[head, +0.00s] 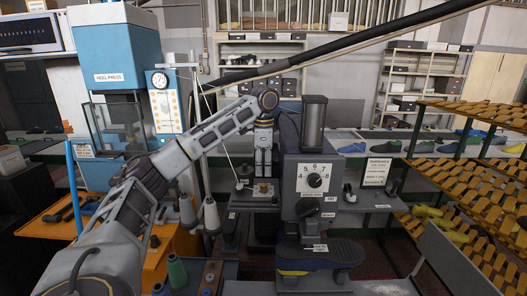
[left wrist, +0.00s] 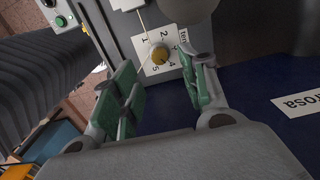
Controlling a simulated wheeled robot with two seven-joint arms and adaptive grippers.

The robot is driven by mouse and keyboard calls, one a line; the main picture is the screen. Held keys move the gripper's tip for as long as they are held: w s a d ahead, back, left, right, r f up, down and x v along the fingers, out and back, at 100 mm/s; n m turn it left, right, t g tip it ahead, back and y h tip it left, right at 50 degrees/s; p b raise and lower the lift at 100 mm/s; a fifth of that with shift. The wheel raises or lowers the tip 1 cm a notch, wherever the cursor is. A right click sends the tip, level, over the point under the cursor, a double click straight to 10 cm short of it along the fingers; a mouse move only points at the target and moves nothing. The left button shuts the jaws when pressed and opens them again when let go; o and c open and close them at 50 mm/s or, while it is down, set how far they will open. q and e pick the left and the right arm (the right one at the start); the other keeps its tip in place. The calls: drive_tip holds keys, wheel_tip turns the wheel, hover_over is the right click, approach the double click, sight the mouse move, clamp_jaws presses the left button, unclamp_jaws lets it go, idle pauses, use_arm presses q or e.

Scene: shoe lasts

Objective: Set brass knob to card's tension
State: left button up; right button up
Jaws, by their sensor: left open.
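The brass knob (left wrist: 159,55) sits at the middle of a white numbered dial plate (left wrist: 142,45) in the left wrist view. Numerals 1, 2, 4 and 5 show; part of a label beside them is hidden. I cannot tell the knob's exact setting. In the head view the knob (head: 263,187) is on a small plate left of the machine's head. My left gripper (head: 263,174) points down just above it. Its green-padded fingers (left wrist: 158,76) are open, on either side of the knob's line, with no clear contact. A white card (head: 376,172) stands right of the machine; its text is too small to read.
A dark shoe (head: 322,252) is below. Thread cones (head: 211,215) stand at left. A slanting dark rod crosses above.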

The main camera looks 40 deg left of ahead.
sight(264, 185)
use_arm(q)
drive_tip(key=shift+r, duration=2.75)
